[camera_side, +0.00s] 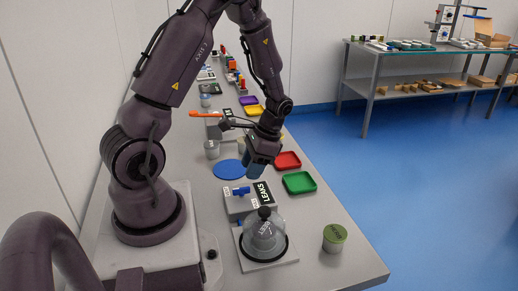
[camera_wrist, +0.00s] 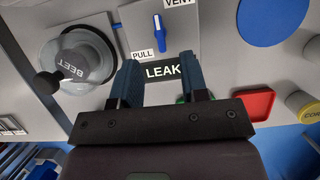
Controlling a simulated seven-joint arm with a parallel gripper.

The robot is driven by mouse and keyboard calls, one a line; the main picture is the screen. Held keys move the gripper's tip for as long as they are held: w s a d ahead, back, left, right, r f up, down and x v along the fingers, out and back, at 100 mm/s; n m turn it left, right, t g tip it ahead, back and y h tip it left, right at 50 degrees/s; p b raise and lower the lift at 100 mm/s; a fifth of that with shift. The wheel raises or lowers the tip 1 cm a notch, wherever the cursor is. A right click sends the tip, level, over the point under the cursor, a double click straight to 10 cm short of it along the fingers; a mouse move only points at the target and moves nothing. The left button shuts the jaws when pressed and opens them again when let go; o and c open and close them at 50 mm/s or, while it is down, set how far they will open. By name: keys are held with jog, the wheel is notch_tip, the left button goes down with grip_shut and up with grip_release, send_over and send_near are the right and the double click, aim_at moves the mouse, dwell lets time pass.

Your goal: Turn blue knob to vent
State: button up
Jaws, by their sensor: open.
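The blue knob (camera_wrist: 160,36) sits on the face of a grey box (camera_side: 236,208). In the wrist view it is a narrow bar upright in the picture, between a PULL label (camera_wrist: 142,54) at lower left and a VENT label (camera_wrist: 178,3) at upper right. I cannot tell which label it points to. The knob also shows in the side view (camera_side: 241,190).
A clear dome (camera_side: 264,238) with a black top knob stands on a plate in front of the box. A blue disc (camera_side: 229,169), red tray (camera_side: 287,160) and green tray (camera_side: 299,182) lie behind it. A green-lidded tub (camera_side: 334,238) stands near the table's right edge.

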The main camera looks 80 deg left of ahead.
jog(key=v, duration=0.6)
jog(key=shift+w+r, duration=0.1)
